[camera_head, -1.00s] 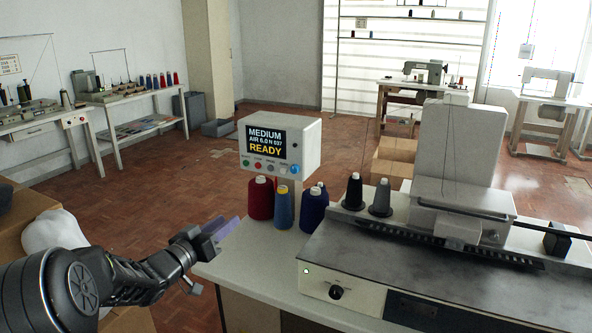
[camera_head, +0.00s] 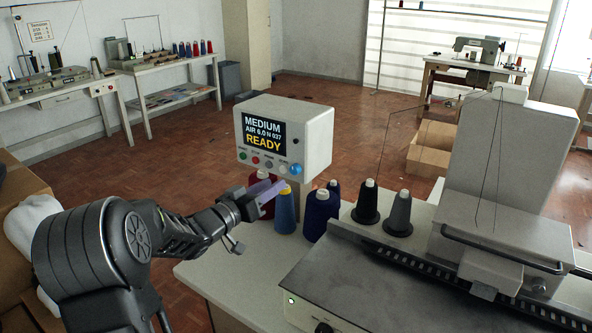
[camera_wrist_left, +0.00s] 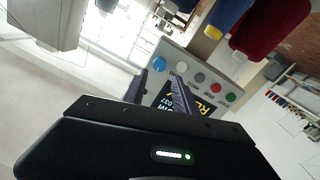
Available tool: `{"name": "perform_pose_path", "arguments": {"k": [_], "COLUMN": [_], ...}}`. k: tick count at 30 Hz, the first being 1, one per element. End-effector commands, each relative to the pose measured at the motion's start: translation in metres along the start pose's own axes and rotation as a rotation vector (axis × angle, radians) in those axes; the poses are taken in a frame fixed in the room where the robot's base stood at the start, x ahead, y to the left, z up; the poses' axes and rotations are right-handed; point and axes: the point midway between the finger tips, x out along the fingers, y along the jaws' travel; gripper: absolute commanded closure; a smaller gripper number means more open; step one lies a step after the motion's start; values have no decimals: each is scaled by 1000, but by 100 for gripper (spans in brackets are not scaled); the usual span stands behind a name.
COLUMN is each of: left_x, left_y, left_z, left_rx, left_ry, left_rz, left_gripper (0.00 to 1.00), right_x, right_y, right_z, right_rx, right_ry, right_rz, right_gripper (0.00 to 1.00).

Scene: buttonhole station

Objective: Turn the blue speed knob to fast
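The blue speed knob (camera_head: 296,169) sits at the right end of the row of buttons on the front of the white control box (camera_head: 318,140). The display (camera_head: 264,137) reads MEDIUM, AIR 6.0 N 037 and READY. My left gripper (camera_head: 275,190) is just below and left of the knob, in front of the thread cones. In the left wrist view the knob (camera_wrist_left: 159,64) shows just beyond the tips of my left gripper (camera_wrist_left: 160,79). Its two fingers are apart with nothing between them. They look clear of the knob. My right gripper is not in view.
A red cone (camera_head: 262,177), a blue cone (camera_head: 286,212) and a dark blue cone (camera_head: 319,215) stand below the box, close to my left gripper. The table's (camera_head: 215,268) left front part is clear.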

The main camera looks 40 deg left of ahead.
Motion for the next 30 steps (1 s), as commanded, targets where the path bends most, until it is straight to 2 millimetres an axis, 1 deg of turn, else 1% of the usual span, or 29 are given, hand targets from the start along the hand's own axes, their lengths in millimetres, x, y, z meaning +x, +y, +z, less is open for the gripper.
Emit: {"name": "perform_pose_path", "arguments": {"k": [7,11,14,21,24,27,30], "left_x": [1,9,20,58,70,76,79], "left_y": [0,0,1,1,0,0,0], "left_z": [0,-1,0,-1,0,0,0], "left_rx": [0,0,0,0,1,1,0], "left_ry": [0,0,-2,-1,-1,0,0], "left_rz": [0,0,2,2,1,1,0], "left_gripper": [65,65,65,65,65,65,65], "right_x": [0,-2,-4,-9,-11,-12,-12], "right_y": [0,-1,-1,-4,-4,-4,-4], "right_z": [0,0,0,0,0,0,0], "right_rx": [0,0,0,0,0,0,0], "right_ry": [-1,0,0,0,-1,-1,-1], "right_rz": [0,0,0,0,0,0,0], "right_gripper": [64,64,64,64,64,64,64]}}
